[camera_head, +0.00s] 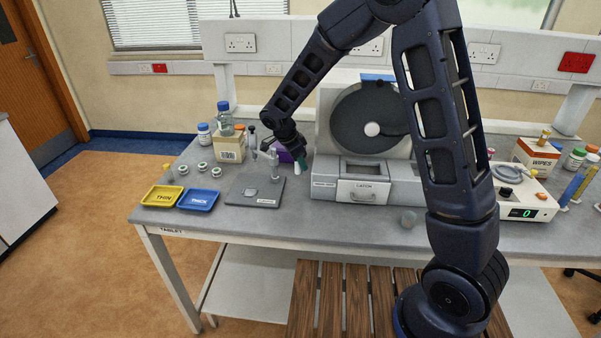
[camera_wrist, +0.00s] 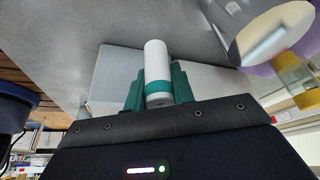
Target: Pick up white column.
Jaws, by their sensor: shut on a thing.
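The white column (camera_wrist: 156,58) is a small smooth cylinder between the green fingers of my gripper (camera_wrist: 158,88) in the wrist view. My gripper is shut on it, and its far end sticks out past the fingertips. A green band crosses the column near the fingers. In the head view my gripper (camera_head: 301,161) is over the bench, to the left of the grey machine, and the column (camera_head: 297,169) shows as a small white tip below the green fingers. I cannot tell how far it is above the bench.
A dark stand base (camera_head: 254,191) with a clear upright part is just left of my gripper. The grey machine with a drawer (camera_head: 363,191) is close on the right. A yellow tray (camera_head: 162,196) and a blue tray (camera_head: 198,200) lie at the left. The front bench strip is mostly clear.

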